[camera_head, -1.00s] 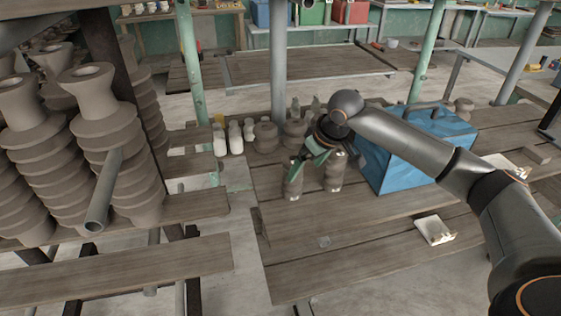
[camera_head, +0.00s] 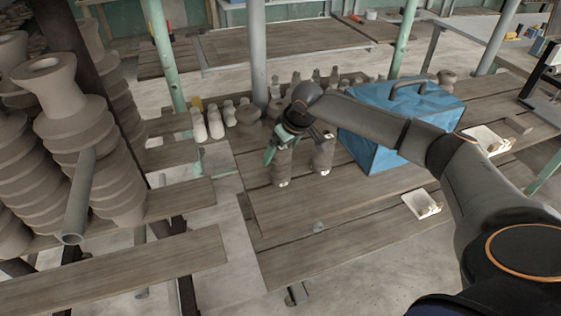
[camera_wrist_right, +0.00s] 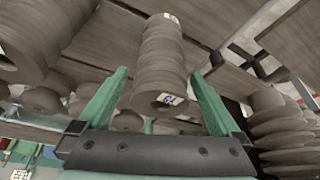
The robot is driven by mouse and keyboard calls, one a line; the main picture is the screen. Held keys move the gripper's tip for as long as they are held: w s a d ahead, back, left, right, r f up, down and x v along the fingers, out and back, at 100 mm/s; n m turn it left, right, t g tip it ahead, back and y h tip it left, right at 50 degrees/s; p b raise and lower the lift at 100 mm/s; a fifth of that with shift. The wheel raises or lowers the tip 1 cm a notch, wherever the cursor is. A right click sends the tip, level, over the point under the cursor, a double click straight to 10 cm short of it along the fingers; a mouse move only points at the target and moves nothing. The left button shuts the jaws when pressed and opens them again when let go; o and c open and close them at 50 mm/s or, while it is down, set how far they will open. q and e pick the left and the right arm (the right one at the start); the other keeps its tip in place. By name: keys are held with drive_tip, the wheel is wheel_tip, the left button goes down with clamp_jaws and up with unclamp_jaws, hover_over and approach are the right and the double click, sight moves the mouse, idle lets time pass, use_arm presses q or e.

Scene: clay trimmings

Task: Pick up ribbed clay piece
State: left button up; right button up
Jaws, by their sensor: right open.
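Two ribbed clay pieces stand on the wooden table in the head view: a left one (camera_head: 283,168) and a right one (camera_head: 322,156). My right gripper (camera_head: 282,147) is at the left piece, pointing down, with a green finger beside it. In the right wrist view, the open green fingers (camera_wrist_right: 155,98) have a ribbed clay piece (camera_wrist_right: 160,62) between them, with gaps on both sides. A white label shows on its end. Another ribbed piece (camera_wrist_right: 38,35) is at the left of that view. My left gripper is not in view.
A blue box (camera_head: 405,110) with a handle stands right of the pieces, under my right arm. White bottles (camera_head: 207,125) and more clay pieces stand behind. Tall ribbed stacks (camera_head: 80,130) fill the left. The table front (camera_head: 310,205) is mostly clear.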

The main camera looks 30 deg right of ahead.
drive_tip(key=x, duration=0.3)
drive_tip(key=shift+f, duration=0.4)
clamp_jaws()
idle(0.5)
drive_tip(key=shift+r, duration=0.15)
